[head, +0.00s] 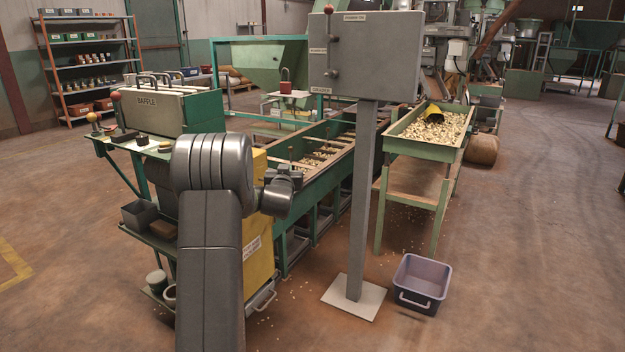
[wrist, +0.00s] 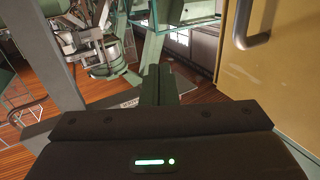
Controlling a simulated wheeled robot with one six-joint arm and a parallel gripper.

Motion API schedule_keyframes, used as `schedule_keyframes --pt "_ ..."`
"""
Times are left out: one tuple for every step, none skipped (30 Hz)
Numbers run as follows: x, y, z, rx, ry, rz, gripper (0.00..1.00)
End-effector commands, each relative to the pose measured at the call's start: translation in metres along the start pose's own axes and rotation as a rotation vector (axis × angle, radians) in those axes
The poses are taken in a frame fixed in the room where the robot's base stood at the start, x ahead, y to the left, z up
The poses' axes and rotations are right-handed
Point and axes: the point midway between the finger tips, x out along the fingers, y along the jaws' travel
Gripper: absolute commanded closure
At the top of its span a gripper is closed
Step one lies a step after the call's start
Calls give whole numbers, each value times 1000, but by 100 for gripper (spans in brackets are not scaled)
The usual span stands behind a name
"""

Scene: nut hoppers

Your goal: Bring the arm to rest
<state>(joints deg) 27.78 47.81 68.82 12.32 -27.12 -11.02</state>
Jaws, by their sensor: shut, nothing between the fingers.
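My arm rises from the bottom of the head view and bends over in front of the machine line. My gripper (wrist: 158,72) shows in the wrist view with its two dark fingers together and nothing between them. In the head view the wrist end lies just right of the big arm joint, in front of the green trough; the fingertips are hard to make out there. A yellow panel (head: 259,245) stands partly behind my arm. In the wrist view a yellow panel with a metal handle (wrist: 275,65) fills the right side, apart from the fingers.
A grey control box (head: 365,50) stands on a post right of my arm. A purple bin (head: 421,283) sits on the floor. A green nut tray (head: 397,148) and the long green trough (head: 316,187) lie beyond. Floor at far right is clear.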

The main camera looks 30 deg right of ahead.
Motion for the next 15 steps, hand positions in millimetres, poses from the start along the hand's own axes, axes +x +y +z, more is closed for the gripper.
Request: schedule_keyframes --pt "-5 10 -3 -2 -1 2 100" --pt "-8 14 -3 0 -2 1 100" --pt "-12 22 -3 -1 -2 3 100" --pt "-14 27 -3 -2 -1 2 100" --pt "-17 33 -3 -1 -2 2 100" --pt "-21 40 -3 -1 -2 3 100" --pt "-24 45 -3 -1 -1 2 100" --pt "-26 50 -3 -1 -2 2 100" --pt "-29 56 -4 0 -1 2 100" --pt "-32 59 -3 -1 -1 1 100" --pt "-33 62 -3 0 -1 1 100" --pt "-35 67 -3 -1 0 1 100" --pt "-36 69 -3 -1 0 0 100" --pt "-38 71 -3 0 0 0 100" --pt "-39 73 -3 1 1 0 100"
